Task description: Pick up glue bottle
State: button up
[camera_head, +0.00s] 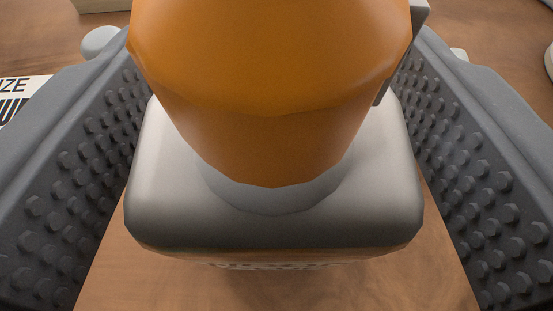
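The glue bottle (160,210) fills the middle of the view, seen from above. It has a white body with rounded shoulders and a large orange cap (270,90). It appears upright over a brown wooden surface. My gripper (275,200) has its two grey studded fingers on either side of the bottle, left and right. The fingers are wide apart. A gap of wood shows between each finger and the lower body; higher up, the fingers come close to the bottle, and I cannot tell if they touch it.
The wooden surface (480,30) extends around the bottle. A printed item with dark letters (18,95) lies at the left edge. A pale box-like object (98,4) is at the top left, and a white object (549,62) is cut off at the right edge.

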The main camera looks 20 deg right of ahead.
jog(key=c, duration=0.7)
jog(key=shift+r, duration=0.15)
jog(key=shift+r+p, duration=0.55)
jog(key=shift+r, duration=1)
jog(key=shift+s+a+r, duration=0.1)
jog(key=shift+a+r, duration=0.05)
jog(key=shift+r, duration=0.15)
jog(key=s+a+b, duration=0.1)
jog(key=s+a, duration=0.3)
jog(key=s, duration=0.6)
jog(key=shift+a, duration=0.2)
jog(key=shift+a+f+b+v, duration=0.1)
jog(key=shift+a+b+v, duration=0.1)
jog(key=shift+b+v, duration=1.55)
jog(key=shift+a+f+b+v, duration=0.15)
jog(key=shift+b+v, duration=0.5)
jog(key=shift+b, duration=2.05)
